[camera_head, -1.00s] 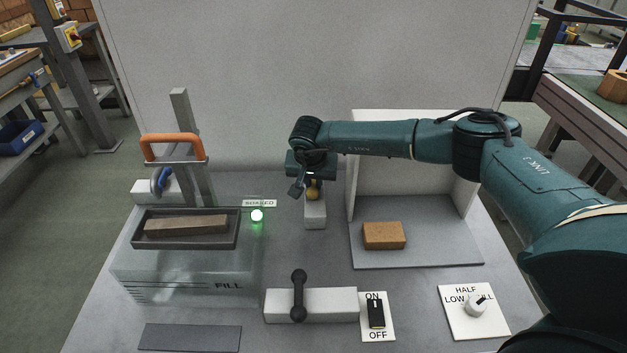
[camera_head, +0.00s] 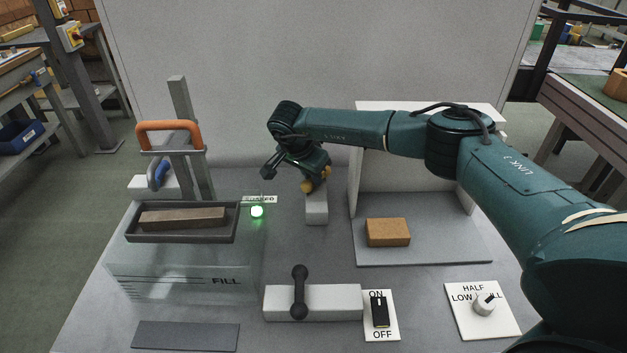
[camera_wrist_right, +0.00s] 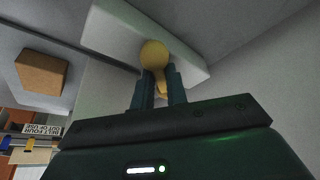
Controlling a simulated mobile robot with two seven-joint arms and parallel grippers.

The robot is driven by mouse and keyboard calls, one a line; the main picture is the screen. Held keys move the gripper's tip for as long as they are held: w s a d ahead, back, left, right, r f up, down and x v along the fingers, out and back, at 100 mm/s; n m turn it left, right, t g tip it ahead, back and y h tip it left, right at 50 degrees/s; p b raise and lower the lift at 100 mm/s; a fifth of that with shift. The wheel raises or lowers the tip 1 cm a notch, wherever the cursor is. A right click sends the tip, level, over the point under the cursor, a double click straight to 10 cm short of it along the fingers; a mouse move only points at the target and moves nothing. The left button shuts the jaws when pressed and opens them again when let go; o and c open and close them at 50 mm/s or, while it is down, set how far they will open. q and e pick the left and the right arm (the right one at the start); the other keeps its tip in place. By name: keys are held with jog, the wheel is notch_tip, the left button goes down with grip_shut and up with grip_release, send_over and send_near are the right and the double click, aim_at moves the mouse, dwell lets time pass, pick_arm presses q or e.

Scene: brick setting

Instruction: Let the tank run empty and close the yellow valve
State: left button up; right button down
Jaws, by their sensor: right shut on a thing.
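The yellow valve (camera_head: 307,187) sits on a white block behind the black-levered block; its rounded yellow handle also shows in the wrist view (camera_wrist_right: 155,54). My right gripper (camera_head: 315,182) is shut on this handle, its two fingers on either side in the wrist view (camera_wrist_right: 158,88). The gripper hides part of the valve. The clear tank (camera_head: 180,285), marked FILL, stands at left below a dark tray (camera_head: 182,237). No clear water surface shows, so I cannot tell its level. My left gripper is not in view.
A brown bar (camera_head: 182,218) lies in the tray, near a green lamp (camera_head: 257,212). A black lever (camera_head: 299,292), an ON/OFF switch (camera_head: 380,311) and a white dial (camera_head: 484,303) are in front. A brown brick (camera_head: 388,232) lies right on a grey board.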

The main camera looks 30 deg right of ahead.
jog(key=shift+w+a+f+m+g+b, duration=0.15)
jog(key=shift+m+g+b, duration=0.35)
jog(key=shift+m, duration=0.5)
jog(key=m+b, duration=0.2)
jog(key=shift+w+m+g+h, duration=0.25)
jog(key=shift+m+g+h, duration=0.05)
jog(key=shift+m+g, duration=0.1)
jog(key=m+b, duration=0.1)
jog(key=m+g+b, duration=0.1)
jog(key=shift+w+m, duration=0.25)
jog(key=shift+m, duration=0.05)
jog(key=shift+m+g+b, duration=0.3)
jog(key=shift+m+b, duration=0.4)
jog(key=shift+b, duration=0.35)
jog(key=shift+w, duration=0.1)
jog(key=shift+m+g+b, duration=0.3)
jog(key=shift+m+b, duration=0.4)
jog(key=shift+b, duration=0.15)
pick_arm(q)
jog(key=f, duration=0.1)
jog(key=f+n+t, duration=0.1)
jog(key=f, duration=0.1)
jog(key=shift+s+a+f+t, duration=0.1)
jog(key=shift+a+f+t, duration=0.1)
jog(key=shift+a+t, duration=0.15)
pick_arm(e)
jog(key=shift+r, duration=0.2)
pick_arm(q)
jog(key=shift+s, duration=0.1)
